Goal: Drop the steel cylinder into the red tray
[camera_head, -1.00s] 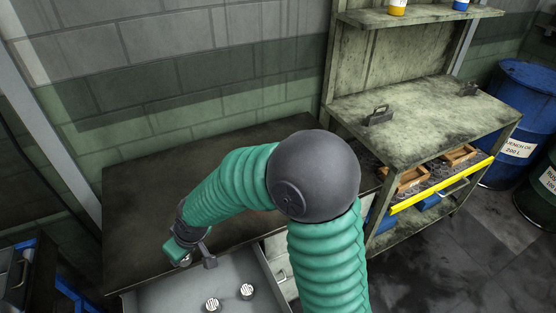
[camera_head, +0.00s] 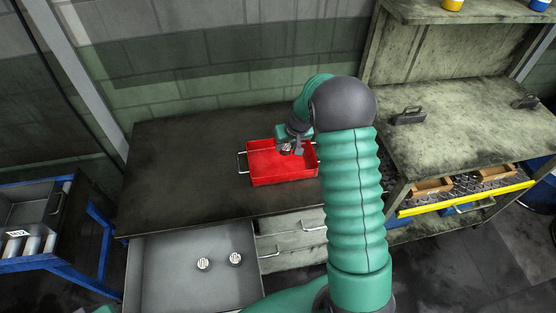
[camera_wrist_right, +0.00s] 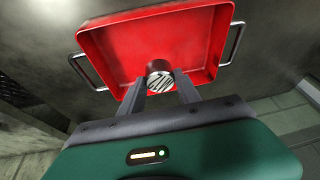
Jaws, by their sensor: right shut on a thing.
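The red tray (camera_head: 283,178) sits on the dark workbench top, with wire handles at its ends. My right gripper (camera_head: 291,150) is over the tray and is shut on the steel cylinder (camera_head: 285,149). In the right wrist view the cylinder (camera_wrist_right: 161,84) shows its striped end face between the two fingers of the right gripper (camera_wrist_right: 161,92), with the red tray (camera_wrist_right: 110,48) behind it. The exact gap between cylinder and tray floor cannot be told.
The dark workbench (camera_head: 190,165) is clear left of the tray. An open grey drawer (camera_head: 170,285) below holds two more steel cylinders (camera_head: 203,264). A blue-framed cart (camera_head: 62,262) stands at left. A worn cabinet (camera_head: 450,130) with a yellow-edged drawer stands at right.

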